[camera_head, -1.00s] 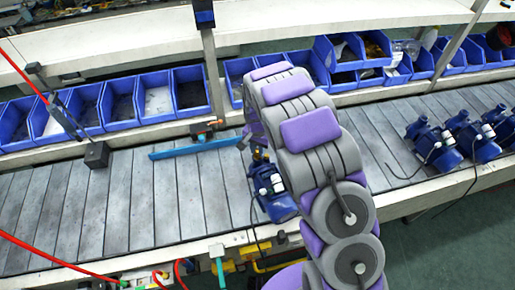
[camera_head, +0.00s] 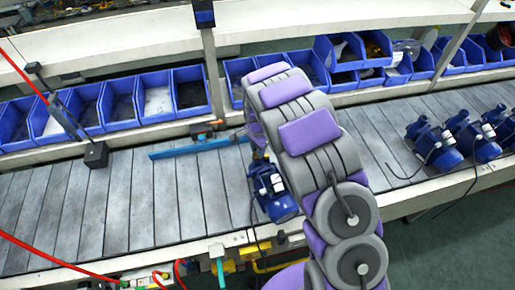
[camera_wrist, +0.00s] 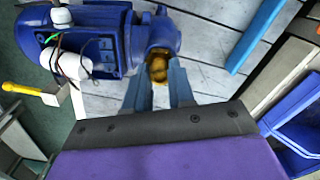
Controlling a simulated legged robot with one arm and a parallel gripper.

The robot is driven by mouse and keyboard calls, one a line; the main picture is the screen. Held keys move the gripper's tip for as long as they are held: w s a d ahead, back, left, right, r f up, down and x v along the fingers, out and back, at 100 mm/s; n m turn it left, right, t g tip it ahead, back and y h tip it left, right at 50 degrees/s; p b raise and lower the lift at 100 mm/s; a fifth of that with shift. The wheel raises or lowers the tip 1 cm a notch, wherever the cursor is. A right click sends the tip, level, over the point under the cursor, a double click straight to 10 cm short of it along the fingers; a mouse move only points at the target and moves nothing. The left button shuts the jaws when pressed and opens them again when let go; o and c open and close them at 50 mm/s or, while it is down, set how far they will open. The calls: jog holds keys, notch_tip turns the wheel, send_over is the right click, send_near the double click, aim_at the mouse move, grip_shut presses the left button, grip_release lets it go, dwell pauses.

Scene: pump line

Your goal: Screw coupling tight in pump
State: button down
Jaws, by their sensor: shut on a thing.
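The blue pump (camera_head: 272,190) stands on the slatted conveyor, partly hidden behind my arm in the head view. In the wrist view the pump (camera_wrist: 95,42) lies across the upper left, its rounded end at the middle top. My gripper (camera_wrist: 156,82) is at that end, its two fingers shut on the brass-coloured coupling (camera_wrist: 158,67). The coupling sits at the pump's opening. I cannot tell how deep it is threaded. My arm hides the gripper in the head view.
A blue bar (camera_head: 198,148) lies on the conveyor (camera_head: 120,200) left of the pump. Blue bins (camera_head: 155,95) line the back. Several more blue pumps (camera_head: 480,140) stand at the right. A red hose (camera_head: 60,262) crosses the front left. The conveyor's left part is mostly clear.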

jog(key=m, duration=0.3)
dwell(0.5)
jog(key=shift+m, duration=2)
jog(key=c, duration=1)
grip_release()
jog(key=shift+c, duration=0.2)
jog(key=shift+n, duration=1.8)
